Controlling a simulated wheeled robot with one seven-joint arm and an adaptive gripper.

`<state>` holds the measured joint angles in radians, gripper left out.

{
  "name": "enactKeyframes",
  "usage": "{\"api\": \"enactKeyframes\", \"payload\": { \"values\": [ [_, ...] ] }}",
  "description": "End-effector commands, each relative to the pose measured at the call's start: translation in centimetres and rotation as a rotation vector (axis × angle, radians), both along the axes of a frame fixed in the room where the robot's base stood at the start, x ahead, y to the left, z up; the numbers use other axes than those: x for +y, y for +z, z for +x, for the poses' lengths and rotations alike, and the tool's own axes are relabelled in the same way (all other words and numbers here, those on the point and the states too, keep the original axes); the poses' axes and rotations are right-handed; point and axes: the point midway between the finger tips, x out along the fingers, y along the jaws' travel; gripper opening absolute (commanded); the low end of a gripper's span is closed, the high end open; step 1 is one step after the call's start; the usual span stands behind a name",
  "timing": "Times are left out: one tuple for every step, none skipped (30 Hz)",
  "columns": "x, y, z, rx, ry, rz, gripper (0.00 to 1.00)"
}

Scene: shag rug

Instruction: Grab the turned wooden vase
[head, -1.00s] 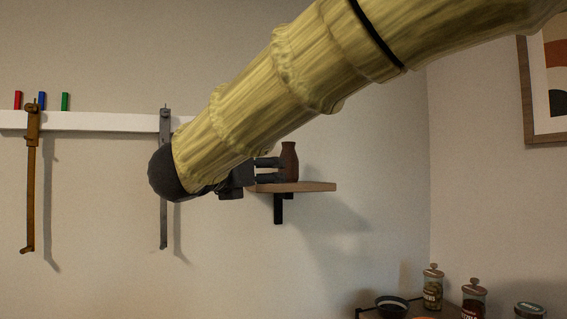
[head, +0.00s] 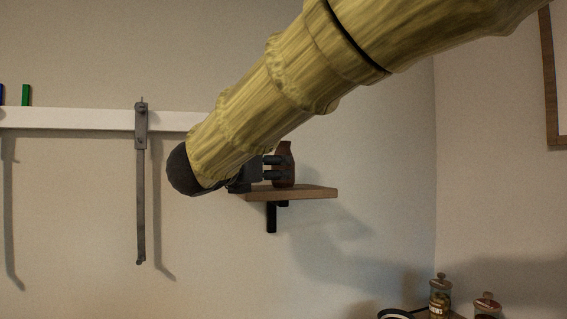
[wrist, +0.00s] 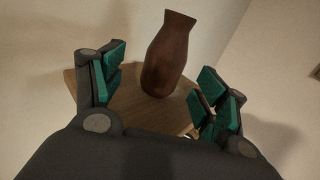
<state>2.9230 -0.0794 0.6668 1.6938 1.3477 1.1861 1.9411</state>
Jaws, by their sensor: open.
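The turned wooden vase (head: 285,166) is dark reddish brown with a narrow neck. It stands upright on a small wooden wall shelf (head: 310,193). In the wrist view the vase (wrist: 169,56) is ahead of my gripper, between the lines of its two fingers and a little beyond the tips. My gripper (wrist: 160,88) is open, with green pads on its fingers, and nothing is between them. In the head view my gripper (head: 277,167) is at the vase's left side, overlapping its edge; whether they touch cannot be told. My arm hides part of the gripper.
A black bracket (head: 271,217) holds the shelf (wrist: 130,101) to the wall. A white rail (head: 70,119) with a hanging grey tool (head: 141,180) is at left. Jars (head: 440,297) stand low at right. The wall right of the shelf is clear.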

Motion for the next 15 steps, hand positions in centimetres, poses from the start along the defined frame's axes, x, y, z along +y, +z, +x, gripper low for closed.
{"api": "enactKeyframes", "payload": {
  "values": [
    [-0.1,0.0,0.2,0.000,0.000,0.000,0.73],
    [-0.1,0.0,0.2,0.000,0.000,0.000,0.73],
    [-0.2,0.0,0.3,0.000,-0.001,0.000,0.73],
    [-0.3,0.0,0.3,0.000,-0.001,0.001,0.73],
    [-0.3,0.1,0.4,0.000,-0.001,0.001,0.73],
    [-0.4,0.1,0.5,0.000,-0.002,0.001,0.73],
    [-0.5,0.2,0.6,0.000,-0.002,0.001,0.73],
    [-0.6,0.2,0.8,0.000,-0.003,0.001,0.73],
    [-0.8,0.3,1.0,0.001,-0.003,0.000,0.73],
    [-1.0,0.3,1.2,0.001,-0.004,0.000,0.73],
    [-1.2,0.4,1.4,0.001,-0.004,0.000,0.73],
    [-1.4,0.4,1.6,0.001,-0.003,0.000,0.73],
    [-1.5,0.5,1.9,0.001,-0.003,0.000,0.73],
    [-1.7,0.5,2.1,0.001,-0.004,0.000,0.73],
    [-2.0,0.5,2.4,0.000,-0.005,-0.001,0.73]
  ]
}}
